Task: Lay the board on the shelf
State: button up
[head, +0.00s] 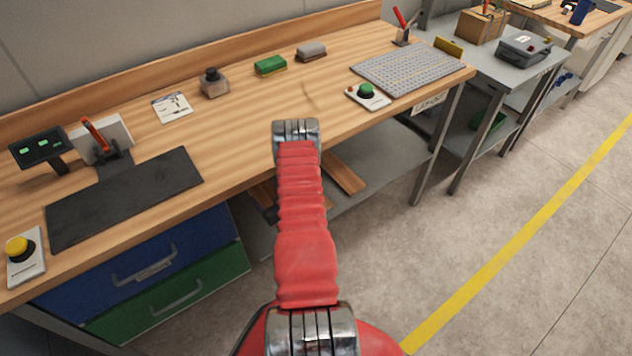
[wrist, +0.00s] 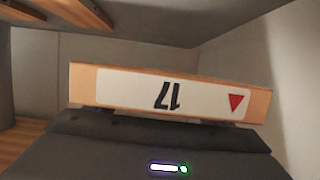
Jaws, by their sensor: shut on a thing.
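In the wrist view the board (wrist: 210,92) is a long wooden bar, its near face bearing a white label with an upside-down 17 and a red triangle. It spans my dark gripper (wrist: 162,118), which is shut on it. In the head view my red-sleeved arm reaches to the bench's front edge and hides the gripper; I cannot tell the held board there. The grey shelf (head: 392,160) lies under the bench top. A wooden strip (head: 345,173) shows over it right of my arm. I cannot tell how far the held board is from the shelf.
The wooden bench top (head: 235,125) overhangs the shelf. A blue drawer (head: 150,255) and a green drawer (head: 170,292) stand left of it, and a grey leg (head: 437,140) at its right. Wooden slats (wrist: 75,12) show at the wrist view's upper left. Floor at the right is clear.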

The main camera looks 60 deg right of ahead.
jog(key=shift+w, duration=0.1)
jog(key=shift+d+f, duration=0.1)
jog(key=shift+f, duration=0.2)
jog(key=shift+s+f, duration=0.2)
jog(key=shift+f, duration=2.35)
jog(key=shift+f, duration=2.1)
